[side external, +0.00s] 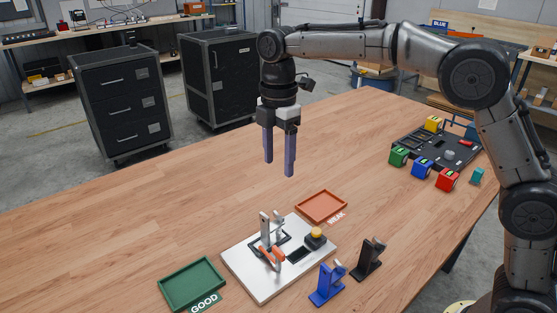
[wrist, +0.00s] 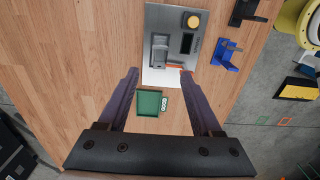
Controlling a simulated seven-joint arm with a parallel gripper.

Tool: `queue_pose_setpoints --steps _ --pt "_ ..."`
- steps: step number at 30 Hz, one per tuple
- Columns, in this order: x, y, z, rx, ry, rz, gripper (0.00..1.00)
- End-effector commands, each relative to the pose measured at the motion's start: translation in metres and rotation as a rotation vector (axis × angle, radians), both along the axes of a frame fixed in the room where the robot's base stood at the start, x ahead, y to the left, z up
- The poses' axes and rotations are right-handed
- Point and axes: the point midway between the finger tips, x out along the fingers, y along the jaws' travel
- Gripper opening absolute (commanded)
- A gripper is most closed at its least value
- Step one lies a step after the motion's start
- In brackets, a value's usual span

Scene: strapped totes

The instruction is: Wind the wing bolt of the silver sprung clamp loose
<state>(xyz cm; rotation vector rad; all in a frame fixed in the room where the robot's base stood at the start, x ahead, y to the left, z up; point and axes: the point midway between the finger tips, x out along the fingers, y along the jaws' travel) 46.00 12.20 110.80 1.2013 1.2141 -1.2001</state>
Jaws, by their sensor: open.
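The silver sprung clamp (side external: 265,228) stands upright in a dark frame on a pale metal plate (side external: 240,271), with an orange-red handle (side external: 271,258) in front of it. The wrist view shows the clamp from above (wrist: 160,50), with a bit of orange beside it. Its wing bolt is too small to tell apart. My gripper (side external: 279,165) hangs well above the plate, fingers pointing down. It is open and empty, apart from the clamp. Its two fingers also show in the wrist view (wrist: 158,76).
A yellow button (side external: 316,232) sits on the plate's right. A blue clamp (side external: 326,287) and a black clamp (side external: 369,260) stand close on the right. A green GOOD tray (side external: 190,284) and an orange WEAK tray (side external: 321,207) flank the plate. The table's left is clear.

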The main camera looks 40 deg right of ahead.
Motion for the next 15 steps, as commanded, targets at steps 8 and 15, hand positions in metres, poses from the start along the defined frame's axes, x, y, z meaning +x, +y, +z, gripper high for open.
queue_pose_setpoints --steps 8,15 --pt "0.0000 0.0000 -0.0003 0.000 0.000 -0.336 0.39" --pt "0.0000 0.0000 -0.0004 0.001 0.000 -0.901 0.39"
